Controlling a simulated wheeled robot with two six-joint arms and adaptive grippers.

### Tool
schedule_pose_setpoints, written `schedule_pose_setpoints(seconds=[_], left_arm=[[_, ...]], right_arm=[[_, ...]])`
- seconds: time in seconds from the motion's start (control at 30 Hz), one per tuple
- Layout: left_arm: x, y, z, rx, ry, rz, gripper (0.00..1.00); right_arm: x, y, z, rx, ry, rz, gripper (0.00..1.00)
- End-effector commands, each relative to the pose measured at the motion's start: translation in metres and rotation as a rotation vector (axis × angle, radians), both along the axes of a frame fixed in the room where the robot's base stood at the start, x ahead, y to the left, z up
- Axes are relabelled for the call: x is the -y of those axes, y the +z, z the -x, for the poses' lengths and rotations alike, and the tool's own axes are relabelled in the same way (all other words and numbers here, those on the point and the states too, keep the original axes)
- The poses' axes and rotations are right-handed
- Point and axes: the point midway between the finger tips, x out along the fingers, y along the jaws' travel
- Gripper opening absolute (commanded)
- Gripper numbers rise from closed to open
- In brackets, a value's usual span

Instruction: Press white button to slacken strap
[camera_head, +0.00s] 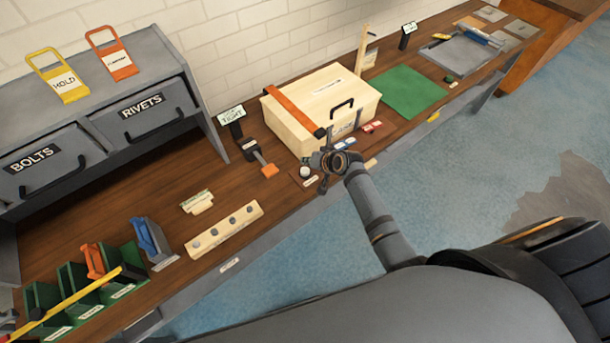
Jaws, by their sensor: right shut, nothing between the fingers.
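A small white button (305,171) sits on the bench in front of the pale wooden box. My right gripper (325,183) is just right of it in the picture, shut and empty. I cannot tell whether its fingertips touch the button or its base. An orange strap (300,109) runs over the left part of the wooden box (336,98). A small sign (231,115) behind the box's left side appears to read "TIGHT". A dark device with an orange end (268,170) lies left of the button. My left gripper is out of view.
A grey drawer unit (160,75) stands at the left, with yellow and orange tags on top. Green bins (122,262), a pale block with holes (224,229) and a green mat (402,91) lie along the bench.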

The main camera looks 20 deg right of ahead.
Motion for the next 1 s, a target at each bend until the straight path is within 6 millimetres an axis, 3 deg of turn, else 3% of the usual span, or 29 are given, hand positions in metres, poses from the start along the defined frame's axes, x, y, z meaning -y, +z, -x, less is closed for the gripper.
schedule_pose_setpoints(seconds=[0.03, 0.2, 1.0], left_arm=[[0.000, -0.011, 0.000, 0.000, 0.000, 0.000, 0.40], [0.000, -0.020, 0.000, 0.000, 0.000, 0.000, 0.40], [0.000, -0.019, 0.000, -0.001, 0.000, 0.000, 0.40]], right_arm=[[0.000, -0.013, 0.000, -0.001, 0.000, -0.001, 0.00], [0.000, -0.025, -0.001, 0.001, -0.001, -0.001, 0.00], [0.000, -0.026, 0.000, 0.000, 0.001, -0.001, 0.00]])
